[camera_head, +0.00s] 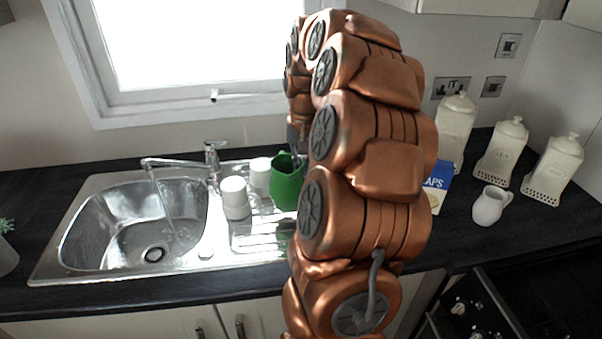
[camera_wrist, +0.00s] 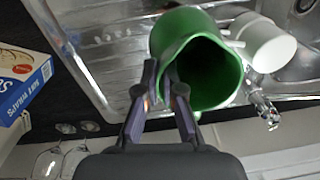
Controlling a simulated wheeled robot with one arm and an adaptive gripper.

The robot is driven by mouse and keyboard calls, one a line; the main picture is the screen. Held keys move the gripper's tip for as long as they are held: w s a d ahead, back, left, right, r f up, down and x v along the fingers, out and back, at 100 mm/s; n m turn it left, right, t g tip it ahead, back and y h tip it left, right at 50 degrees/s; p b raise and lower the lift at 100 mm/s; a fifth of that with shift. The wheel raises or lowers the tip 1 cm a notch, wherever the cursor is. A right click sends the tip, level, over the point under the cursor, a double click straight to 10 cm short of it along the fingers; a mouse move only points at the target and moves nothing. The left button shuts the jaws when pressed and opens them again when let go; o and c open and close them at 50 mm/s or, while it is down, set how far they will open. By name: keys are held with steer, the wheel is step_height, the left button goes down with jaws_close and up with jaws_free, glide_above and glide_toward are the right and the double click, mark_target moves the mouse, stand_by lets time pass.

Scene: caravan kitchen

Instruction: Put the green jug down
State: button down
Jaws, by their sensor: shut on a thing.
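The green jug (camera_head: 286,182) is over the drainboard of the metal sink (camera_head: 106,262) in the head view, partly hidden by my arm. In the wrist view the green jug (camera_wrist: 178,32) shows its open mouth, and my gripper (camera_wrist: 164,84) is shut on its rim or wall. In the head view my gripper (camera_head: 298,150) is mostly hidden behind my arm. I cannot tell whether the jug's base touches the drainboard.
White mugs (camera_head: 235,198) stand on the drainboard just left of the jug. The faucet (camera_head: 182,162) is further left. A box (camera_head: 438,184), a small white jug (camera_head: 490,205) and white canisters (camera_head: 501,152) stand on the dark counter to the right. Glasses (camera_wrist: 48,162) show in the wrist view.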

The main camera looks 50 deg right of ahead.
mark_target(301, 176)
steer(key=shift+f+p, duration=0.9)
steer(key=shift+f, duration=0.9)
steer(key=shift+f, duration=0.15)
steer(key=c, duration=1.3)
jaws_free()
steer(key=shift+s+d+r+b, duration=0.1)
steer(key=shift+r+b, duration=0.9)
steer(key=shift+r, duration=2.1)
steer(key=shift+s+d+r+b, duration=0.1)
steer(key=shift+r+b, duration=0.9)
steer(key=shift+r, duration=2.05)
